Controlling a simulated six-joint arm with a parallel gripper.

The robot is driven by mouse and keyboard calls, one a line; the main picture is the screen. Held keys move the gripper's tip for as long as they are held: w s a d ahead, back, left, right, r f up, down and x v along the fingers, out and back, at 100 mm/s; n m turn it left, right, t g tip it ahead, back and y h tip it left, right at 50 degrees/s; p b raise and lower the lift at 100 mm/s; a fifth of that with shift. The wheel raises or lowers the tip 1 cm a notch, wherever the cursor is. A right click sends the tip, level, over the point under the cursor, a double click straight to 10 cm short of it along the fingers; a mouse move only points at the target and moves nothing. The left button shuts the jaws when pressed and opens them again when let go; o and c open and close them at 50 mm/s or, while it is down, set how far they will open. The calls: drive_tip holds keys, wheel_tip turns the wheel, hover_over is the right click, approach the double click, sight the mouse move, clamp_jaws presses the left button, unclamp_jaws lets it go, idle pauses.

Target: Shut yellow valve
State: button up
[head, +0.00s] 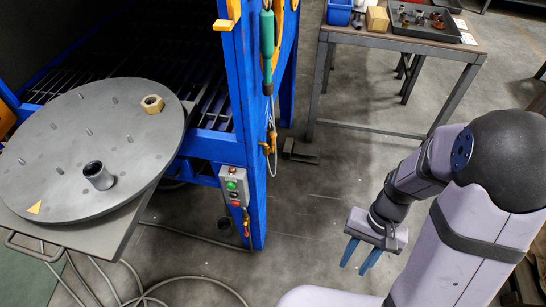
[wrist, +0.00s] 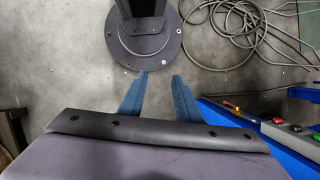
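My gripper (head: 360,257) hangs over the floor to the right of the blue cabinet post, its two blue fingers apart and nothing between them. The wrist view also shows my gripper (wrist: 158,80) open and empty. A small yellow-brass fitting (head: 265,147) sits on the post where the hanging hose runs down; it may be the yellow valve, but its handle position is too small to tell. A red and yellow fitting (head: 246,222) hangs below the control box. In the wrist view, a red and yellow fitting (wrist: 231,105) lies to the right of my fingers, apart from them.
The grey control box (head: 234,186) with buttons is on the blue post (head: 251,120). A round turntable (head: 75,140) with a nut and a dark cylinder is at left. A workbench (head: 400,45) stands at the back. Hoses lie on the floor; the floor around my gripper is clear.

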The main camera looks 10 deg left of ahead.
drive_tip(key=w+a+f+m+y+b, duration=0.25)
drive_tip(key=f+b, duration=0.25)
drive_tip(key=f, duration=0.3)
drive_tip(key=m+t+y+b, duration=0.2)
drive_tip(key=m+t+y, duration=0.5)
drive_tip(key=m+y, duration=0.8)
approach(273, 142)
drive_tip(key=a+r+m+h, duration=0.1)
drive_tip(key=a+r, duration=0.1)
drive_tip(key=a, duration=0.1)
drive_tip(key=shift+w+d+f, duration=0.15)
drive_tip(key=shift+w+f, duration=0.05)
drive_tip(key=shift+w, duration=0.15)
